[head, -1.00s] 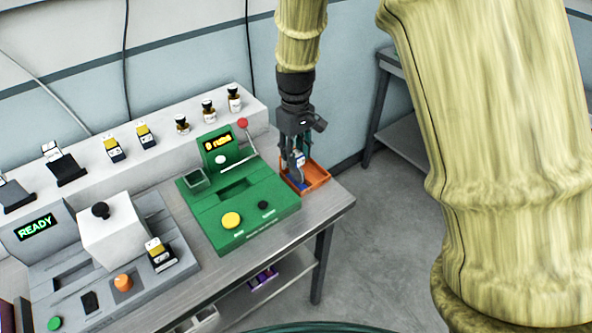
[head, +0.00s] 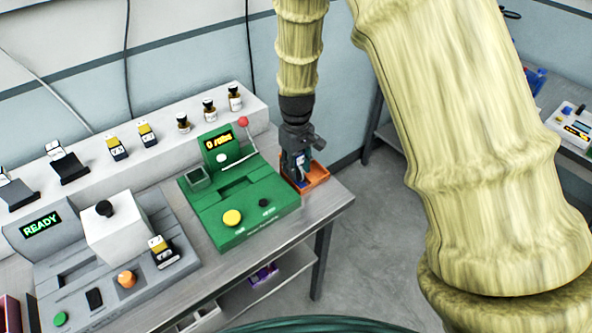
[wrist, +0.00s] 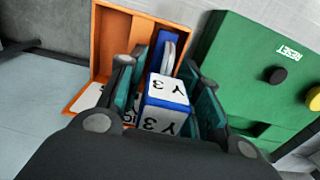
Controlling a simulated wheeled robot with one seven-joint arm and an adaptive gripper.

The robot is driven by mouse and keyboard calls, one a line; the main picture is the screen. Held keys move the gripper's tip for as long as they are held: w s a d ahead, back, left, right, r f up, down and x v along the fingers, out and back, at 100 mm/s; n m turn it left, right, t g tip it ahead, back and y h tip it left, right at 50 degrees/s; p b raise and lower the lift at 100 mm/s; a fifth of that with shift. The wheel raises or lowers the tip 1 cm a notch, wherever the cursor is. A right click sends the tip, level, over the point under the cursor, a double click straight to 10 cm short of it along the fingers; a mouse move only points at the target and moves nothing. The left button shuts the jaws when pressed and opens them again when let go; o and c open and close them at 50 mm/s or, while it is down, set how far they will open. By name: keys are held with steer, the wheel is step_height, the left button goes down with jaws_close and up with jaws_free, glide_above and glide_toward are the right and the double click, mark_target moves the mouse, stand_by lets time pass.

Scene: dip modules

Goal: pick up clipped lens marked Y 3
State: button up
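The clipped lens marked Y 3 (wrist: 166,90) is a white and blue block with dark lettering, seen close up in the wrist view. It stands in the orange tray (wrist: 107,45) at the right end of the bench. My gripper (wrist: 160,75) has its two teal fingers on either side of the block. A narrow gap shows on the left side, so the fingers look open around it. In the head view my gripper (head: 298,180) reaches down into the orange tray (head: 319,175) and hides most of the lens.
The green machine (head: 240,205) stands close left of the tray. A grey machine (head: 70,265) reading READY is further left. A white shelf (head: 85,155) with several small modules runs along the back. The bench's right edge is just beyond the tray.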

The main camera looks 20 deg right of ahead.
jaws_close()
steer(key=shift+r, duration=0.1)
